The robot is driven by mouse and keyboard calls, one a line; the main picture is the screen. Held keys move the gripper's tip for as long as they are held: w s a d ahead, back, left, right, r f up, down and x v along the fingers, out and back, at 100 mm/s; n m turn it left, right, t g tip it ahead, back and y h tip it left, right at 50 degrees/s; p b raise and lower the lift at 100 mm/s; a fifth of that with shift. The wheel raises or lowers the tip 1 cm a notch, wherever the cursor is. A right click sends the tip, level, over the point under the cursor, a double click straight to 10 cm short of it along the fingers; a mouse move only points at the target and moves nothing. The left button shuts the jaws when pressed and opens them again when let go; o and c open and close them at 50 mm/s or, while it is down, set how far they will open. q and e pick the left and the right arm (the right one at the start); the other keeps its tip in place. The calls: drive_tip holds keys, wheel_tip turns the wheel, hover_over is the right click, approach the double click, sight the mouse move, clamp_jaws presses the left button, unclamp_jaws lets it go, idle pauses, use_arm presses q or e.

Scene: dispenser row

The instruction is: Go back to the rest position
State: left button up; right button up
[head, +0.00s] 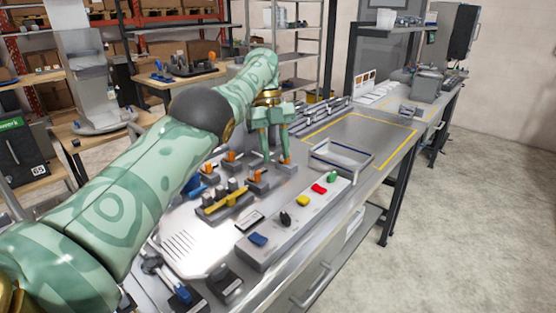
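My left arm, patterned green with a dark grey elbow, reaches in from the lower left across the steel bench. My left gripper (276,160) points down above the row of small dispensers near the middle of the bench. Its two fingers stand apart, and I see nothing held between them. The fingertips are close to an orange-topped dispenser (258,174), but I cannot tell whether they touch anything. My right gripper is not in view.
A metal tray (350,169) lies right of the gripper, by a yellow-outlined bare area (370,131). A grey block (270,252) with several coloured pieces runs along the bench's front. Dispensers with a yellow bar (228,199) stand close to my forearm. Shelving is behind.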

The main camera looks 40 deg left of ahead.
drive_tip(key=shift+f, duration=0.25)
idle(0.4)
